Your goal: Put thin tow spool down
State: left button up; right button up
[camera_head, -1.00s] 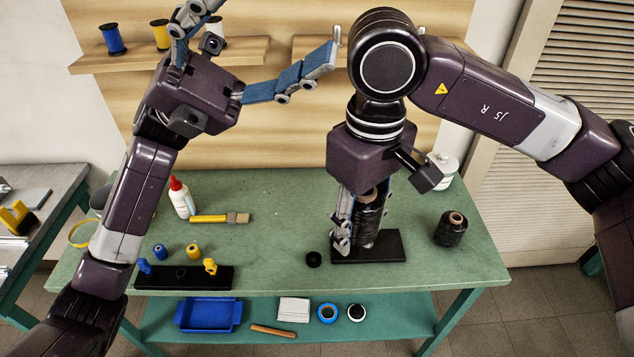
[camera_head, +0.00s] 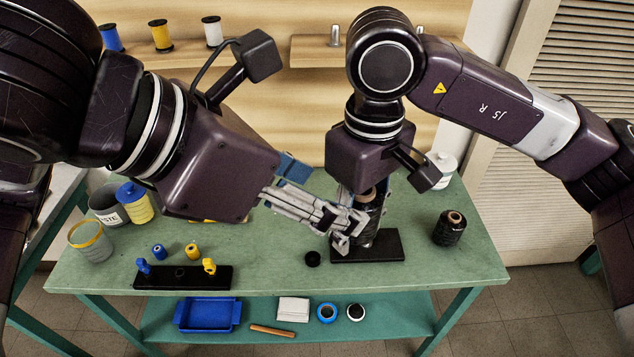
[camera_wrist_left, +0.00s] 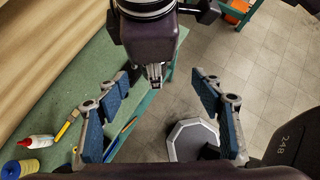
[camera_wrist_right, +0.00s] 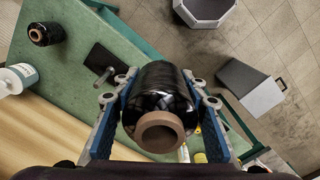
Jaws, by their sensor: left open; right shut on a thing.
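A black tow spool with a brown core (camera_wrist_right: 160,125) is between the fingers of my right gripper (camera_wrist_right: 163,95), which is shut on it. In the head view this spool (camera_head: 367,222) is upright over the black base plate (camera_head: 385,247), partly hidden by my grippers. The right wrist view shows a bare peg on the plate (camera_wrist_right: 108,58), beside the held spool. My left gripper (camera_head: 325,205) is open, in front and left of the right gripper. The left wrist view shows its spread fingers (camera_wrist_left: 165,105) empty. A second black spool (camera_head: 450,228) stands on the table at right.
A black ring (camera_head: 312,258) lies left of the plate. A black holder (camera_head: 185,278) with small yellow and blue parts is at front left. The green table (camera_head: 270,262) is bare between holder and ring.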

aim_at(358, 202)
pick_arm(q)
jog(key=shift+t, duration=0.3)
jog(key=x, duration=1.2)
jog(key=shift+w+a+r, duration=0.1)
jog(key=shift+w+a, duration=0.1)
jog(key=shift+w, duration=0.05)
jog(key=c, duration=1.3)
jog(key=shift+s, duration=0.1)
pick_arm(e)
jog(key=o, duration=1.6)
